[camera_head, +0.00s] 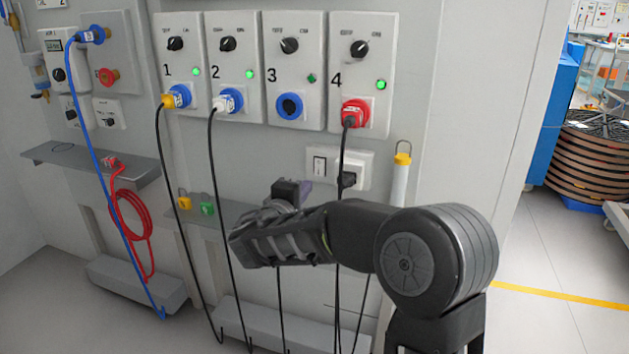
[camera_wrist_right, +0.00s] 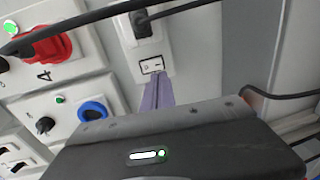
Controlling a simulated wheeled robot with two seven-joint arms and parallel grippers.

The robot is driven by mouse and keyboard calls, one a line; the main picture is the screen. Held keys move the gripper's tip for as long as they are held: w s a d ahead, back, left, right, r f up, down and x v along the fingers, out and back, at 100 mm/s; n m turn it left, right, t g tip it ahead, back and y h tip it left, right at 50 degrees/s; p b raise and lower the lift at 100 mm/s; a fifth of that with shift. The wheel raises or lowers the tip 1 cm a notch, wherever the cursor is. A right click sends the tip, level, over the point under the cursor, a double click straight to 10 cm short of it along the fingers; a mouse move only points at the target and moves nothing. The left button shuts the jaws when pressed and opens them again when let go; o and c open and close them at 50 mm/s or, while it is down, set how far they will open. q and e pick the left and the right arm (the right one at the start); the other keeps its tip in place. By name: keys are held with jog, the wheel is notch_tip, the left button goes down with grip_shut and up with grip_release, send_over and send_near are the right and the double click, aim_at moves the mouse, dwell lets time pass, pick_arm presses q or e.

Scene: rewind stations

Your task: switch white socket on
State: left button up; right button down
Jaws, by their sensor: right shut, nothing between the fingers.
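The white socket (camera_head: 334,154) is on the grey wall panel below station 4. Its switch (camera_head: 319,166) is at its left, and a black plug (camera_head: 347,180) is in its right part. I cannot tell which way the switch is set. My right gripper (camera_head: 304,188) is shut and empty, just below and left of the socket. In the right wrist view its purple-grey fingers (camera_wrist_right: 157,92) point at the switch (camera_wrist_right: 152,65), with the tips very close to it. I cannot tell whether they touch. My left gripper is not in view.
Stations 1 to 4 with knobs and plugs are above; station 3's blue socket (camera_head: 289,105) is empty. Black cables hang down past my right arm, one from the red plug (camera_head: 354,113). A white tube with a yellow cap (camera_head: 402,160) stands right of the socket. A shelf (camera_head: 90,162) is at left.

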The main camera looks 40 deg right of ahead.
aim_at(320, 173)
jog(key=x, duration=0.7)
jog(key=shift+b, duration=0.3)
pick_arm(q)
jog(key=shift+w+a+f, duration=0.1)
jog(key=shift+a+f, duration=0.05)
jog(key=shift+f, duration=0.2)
pick_arm(e)
jog(key=b, duration=0.4)
jog(key=f+h+b, duration=0.1)
jog(key=b, duration=0.2)
jog(key=shift+w+d+f+t+b, duration=0.1)
jog(key=shift+w+d+t+b, duration=0.1)
jog(key=shift+d+t+b, duration=0.2)
jog(key=shift+d+r+b, duration=0.1)
jog(key=shift+r+b, duration=0.2)
jog(key=shift+b, duration=0.15)
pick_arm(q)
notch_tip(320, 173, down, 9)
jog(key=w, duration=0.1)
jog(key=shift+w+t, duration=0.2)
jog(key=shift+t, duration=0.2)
pick_arm(e)
jog(key=shift+r, duration=0.15)
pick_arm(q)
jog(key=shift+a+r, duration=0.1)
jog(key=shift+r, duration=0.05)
pick_arm(e)
jog(key=shift+d, duration=0.1)
